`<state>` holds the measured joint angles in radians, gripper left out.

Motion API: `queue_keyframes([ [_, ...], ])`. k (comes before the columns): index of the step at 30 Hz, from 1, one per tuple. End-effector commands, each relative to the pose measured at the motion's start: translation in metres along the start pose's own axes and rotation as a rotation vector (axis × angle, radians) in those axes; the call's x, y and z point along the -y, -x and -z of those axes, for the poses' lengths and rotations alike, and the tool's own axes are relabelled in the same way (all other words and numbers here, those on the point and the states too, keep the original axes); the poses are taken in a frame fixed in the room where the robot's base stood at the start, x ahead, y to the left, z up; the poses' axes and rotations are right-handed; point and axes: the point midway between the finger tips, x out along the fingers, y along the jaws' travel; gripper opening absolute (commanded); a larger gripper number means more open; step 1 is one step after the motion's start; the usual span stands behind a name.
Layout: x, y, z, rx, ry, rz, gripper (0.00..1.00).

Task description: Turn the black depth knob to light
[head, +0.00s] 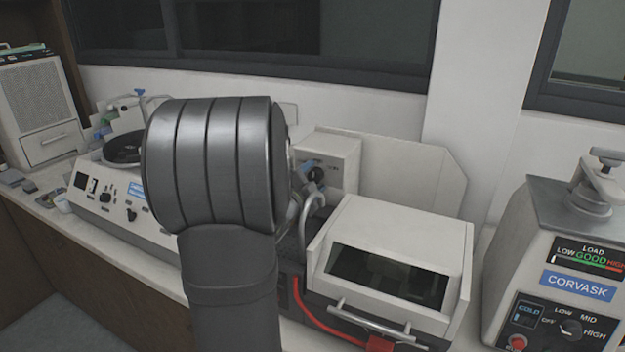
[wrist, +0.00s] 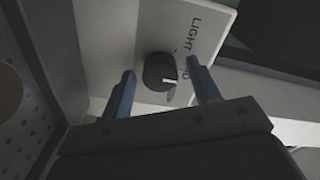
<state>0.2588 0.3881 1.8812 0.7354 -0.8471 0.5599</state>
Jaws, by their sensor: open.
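The black depth knob (wrist: 158,72) sits on a white panel. It is round, with a pale pointer mark on its lower right side. The word LIGHT is printed above and right of it, and a second label beside it is partly hidden by a finger. My gripper (wrist: 160,66) is open, with one blue finger on each side of the knob and visible gaps between. In the head view the knob (head: 316,175) is small and dark on a white box (head: 335,152), with a blue fingertip by it. My arm hides much of that area.
A white machine with a dark window and front handle (head: 400,250) stands right of my arm. A grey CORVASK unit (head: 545,240) is at far right. A white device with a round black top (head: 125,190) is at left. A pale wall is behind.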

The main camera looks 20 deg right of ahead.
Motion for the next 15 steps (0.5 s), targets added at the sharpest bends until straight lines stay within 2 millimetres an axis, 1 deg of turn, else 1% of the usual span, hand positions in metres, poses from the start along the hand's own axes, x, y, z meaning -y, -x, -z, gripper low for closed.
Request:
queue_keyframes([
  [1,0.0001,0.0001,0.0,0.0,0.0,0.0,0.5],
  [7,0.0,0.0003,-0.0001,0.0,0.0,0.0,0.11],
  [15,-0.0002,0.0005,-0.0002,0.0,0.027,0.0,0.11],
])
